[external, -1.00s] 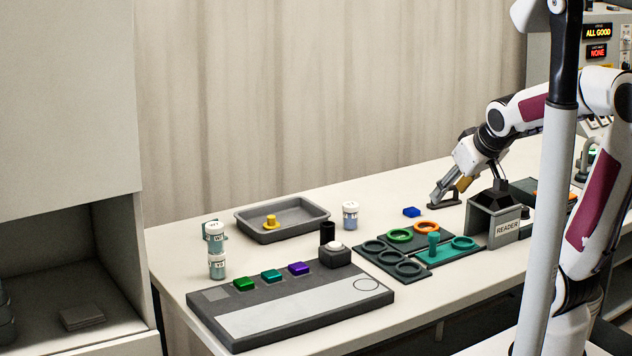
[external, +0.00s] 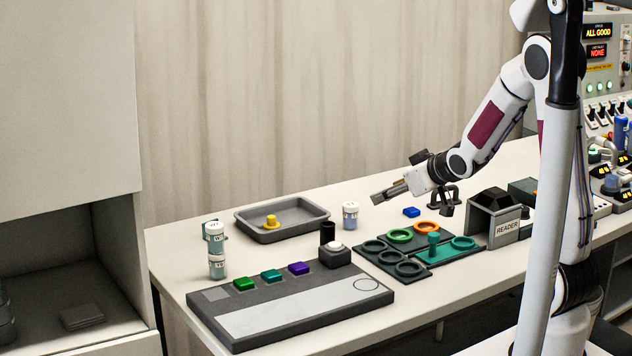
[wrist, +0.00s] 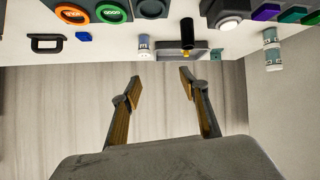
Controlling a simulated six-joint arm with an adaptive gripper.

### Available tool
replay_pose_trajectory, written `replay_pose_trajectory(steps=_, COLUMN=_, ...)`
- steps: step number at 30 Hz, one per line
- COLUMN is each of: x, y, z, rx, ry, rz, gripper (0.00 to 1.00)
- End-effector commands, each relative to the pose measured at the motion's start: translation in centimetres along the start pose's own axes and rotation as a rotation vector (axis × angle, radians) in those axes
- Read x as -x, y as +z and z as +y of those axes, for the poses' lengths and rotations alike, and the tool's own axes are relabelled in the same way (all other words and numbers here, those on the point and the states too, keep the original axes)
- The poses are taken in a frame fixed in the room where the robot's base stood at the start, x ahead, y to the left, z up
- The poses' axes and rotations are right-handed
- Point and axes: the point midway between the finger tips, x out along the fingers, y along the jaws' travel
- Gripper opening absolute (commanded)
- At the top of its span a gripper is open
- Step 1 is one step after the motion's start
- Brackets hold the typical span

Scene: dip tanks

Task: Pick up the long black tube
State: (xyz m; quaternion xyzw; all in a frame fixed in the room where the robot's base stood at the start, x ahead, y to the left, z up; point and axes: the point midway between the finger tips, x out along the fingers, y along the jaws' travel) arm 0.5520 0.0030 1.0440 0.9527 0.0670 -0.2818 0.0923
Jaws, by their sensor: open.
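The long black tube (external: 327,232) stands upright on the table, just behind a dark block with a white round button. It also shows in the wrist view (wrist: 187,32), in front of the grey tray. My gripper (external: 376,197) is in the air to the right of the tube and above the table, tilted toward the left. In the wrist view its two fingers (wrist: 160,80) are apart with nothing between them, and the tube lies beyond the right finger. The tube's lower end is partly hidden by the block in the external view.
A grey tray (external: 284,227) with a yellow knobbed piece (external: 271,221), white-capped jars (external: 350,215) and a button panel (external: 290,310) surround the tube. Ring holders (external: 400,258), a blue block (external: 411,212) and the reader box (external: 495,220) lie to the right.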

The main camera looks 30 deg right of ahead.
Motion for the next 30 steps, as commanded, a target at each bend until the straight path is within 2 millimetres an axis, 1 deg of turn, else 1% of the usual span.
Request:
replay_pose_trajectory(steps=1, x=-0.9, y=0.2, z=-0.2, rx=0.002, ry=-0.011, rz=0.01, gripper=0.44)
replay_pose_trajectory(steps=6, x=-3.4, y=0.4, z=-1.2, rx=0.01, ry=-0.051, rz=0.067, gripper=0.44)
replay_pose_trajectory(steps=12, x=-6.0, y=1.0, z=-2.6, rx=0.011, ry=-0.105, rz=0.132, gripper=0.44)
replay_pose_trajectory(steps=18, x=-8.1, y=1.8, z=-4.1, rx=0.0, ry=-0.163, rz=0.199, gripper=0.44)
replay_pose_trajectory(steps=24, x=-9.5, y=2.6, z=-5.5, rx=-0.019, ry=-0.215, rz=0.259, gripper=0.44)
replay_pose_trajectory(steps=30, x=-10.1, y=3.1, z=-6.3, rx=-0.032, ry=-0.244, rz=0.292, gripper=0.44)
